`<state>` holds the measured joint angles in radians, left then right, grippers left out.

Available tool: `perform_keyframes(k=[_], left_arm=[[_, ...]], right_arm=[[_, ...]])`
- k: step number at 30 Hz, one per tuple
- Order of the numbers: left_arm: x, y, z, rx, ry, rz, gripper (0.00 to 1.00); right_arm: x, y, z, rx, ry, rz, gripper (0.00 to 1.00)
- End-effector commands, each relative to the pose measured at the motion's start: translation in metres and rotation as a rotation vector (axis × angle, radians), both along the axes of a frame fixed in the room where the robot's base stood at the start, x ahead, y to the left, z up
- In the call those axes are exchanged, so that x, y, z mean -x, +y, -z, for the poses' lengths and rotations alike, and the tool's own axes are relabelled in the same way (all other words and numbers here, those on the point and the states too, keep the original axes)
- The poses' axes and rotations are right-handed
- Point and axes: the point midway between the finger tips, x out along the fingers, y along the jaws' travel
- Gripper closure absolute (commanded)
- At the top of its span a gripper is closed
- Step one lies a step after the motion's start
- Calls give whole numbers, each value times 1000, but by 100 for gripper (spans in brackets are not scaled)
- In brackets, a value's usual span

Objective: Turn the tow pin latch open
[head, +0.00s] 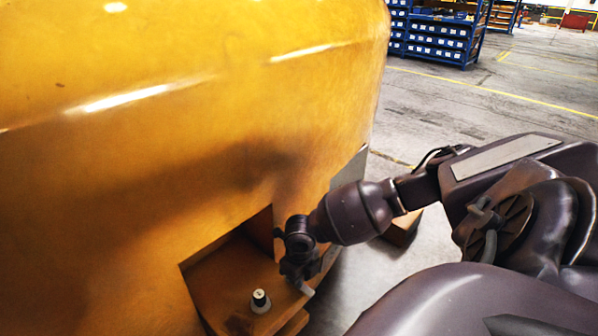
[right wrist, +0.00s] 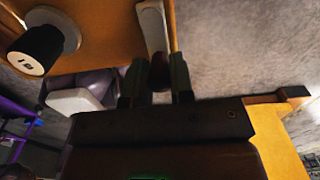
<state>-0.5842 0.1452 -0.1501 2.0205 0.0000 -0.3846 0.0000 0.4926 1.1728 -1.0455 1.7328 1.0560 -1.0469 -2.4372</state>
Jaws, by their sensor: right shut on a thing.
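The yellow casting (head: 150,150) fills the left of the head view, with a square pocket low in its face. The tow pin (head: 260,301) stands upright in the pocket, with a black knob and a pale top; it also shows at the upper left of the right wrist view (right wrist: 38,50). The latch (right wrist: 151,27) is a light grey lever beside the pin, at the pocket's right edge; a bit of it shows in the head view (head: 305,288). My right gripper (right wrist: 157,78) is shut on the latch's dark reddish end, which lies between its fingers. My left gripper is out of view.
The pocket's walls and edge are close around my right gripper. A brown box (head: 403,230) sits on the floor behind my right forearm. Blue shelving with bins (head: 437,38) stands far back. The grey floor (head: 450,105) between is clear.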

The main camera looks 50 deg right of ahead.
Motion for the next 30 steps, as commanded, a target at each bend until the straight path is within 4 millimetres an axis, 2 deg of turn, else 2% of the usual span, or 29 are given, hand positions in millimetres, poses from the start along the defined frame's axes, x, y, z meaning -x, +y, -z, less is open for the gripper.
perform_keyframes(k=[6,7,12,23,30], left_arm=[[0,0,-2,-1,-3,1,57],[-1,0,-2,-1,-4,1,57],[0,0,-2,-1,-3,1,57],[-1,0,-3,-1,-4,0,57],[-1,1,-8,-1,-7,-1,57]], right_arm=[[0,-1,0,3,0,-1,100],[0,-1,0,3,0,-1,75],[0,-1,0,2,0,-1,52],[-1,0,-6,1,-2,-1,52],[-1,-1,-44,3,-5,-1,52]])
